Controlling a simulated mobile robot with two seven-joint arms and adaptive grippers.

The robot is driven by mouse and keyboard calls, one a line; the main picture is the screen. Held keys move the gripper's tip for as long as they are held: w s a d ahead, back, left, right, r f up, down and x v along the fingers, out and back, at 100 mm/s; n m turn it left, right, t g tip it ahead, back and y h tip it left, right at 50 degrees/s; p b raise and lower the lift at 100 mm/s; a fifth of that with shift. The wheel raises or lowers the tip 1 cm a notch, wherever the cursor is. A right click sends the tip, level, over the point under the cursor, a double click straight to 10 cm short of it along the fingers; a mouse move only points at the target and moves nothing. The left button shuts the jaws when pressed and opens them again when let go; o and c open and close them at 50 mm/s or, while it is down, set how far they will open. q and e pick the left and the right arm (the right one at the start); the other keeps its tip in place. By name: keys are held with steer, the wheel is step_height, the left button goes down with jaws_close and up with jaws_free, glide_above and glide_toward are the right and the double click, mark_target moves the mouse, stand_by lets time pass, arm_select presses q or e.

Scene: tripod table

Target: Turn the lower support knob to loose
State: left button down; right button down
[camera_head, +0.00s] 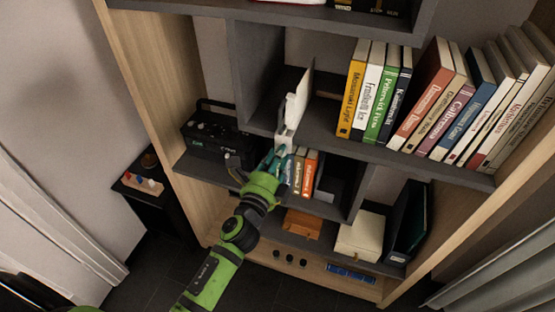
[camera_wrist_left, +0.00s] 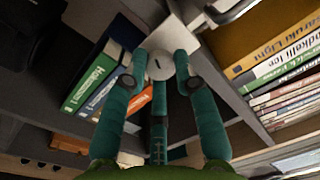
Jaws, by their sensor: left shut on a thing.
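A pale upright support (camera_head: 289,115) stands at the front edge of the dark shelf, in front of a thin white panel. In the left wrist view, its round white knob (camera_wrist_left: 159,67) with a small dark slot faces me. My left gripper (camera_head: 279,157) reaches up to the lower part of the support. In the left wrist view, its three teal fingers (camera_wrist_left: 160,60) close around the knob. The fingers and green arm hide part of the support's lower end in the head view. My right gripper is in neither view.
Books (camera_head: 372,92) stand on the shelf to the right. A black device (camera_head: 212,135) sits on the left shelf. A wooden box (camera_head: 302,223) and a cream box (camera_head: 361,236) lie lower.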

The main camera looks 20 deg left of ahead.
arm_select(q)
steer(key=n, duration=0.9)
steer(key=shift+y, duration=0.3)
steer(key=shift+n, duration=0.4)
steer(key=c, duration=1)
jaws_free()
steer(key=s, duration=1.2)
steer(key=shift+f, duration=0.25)
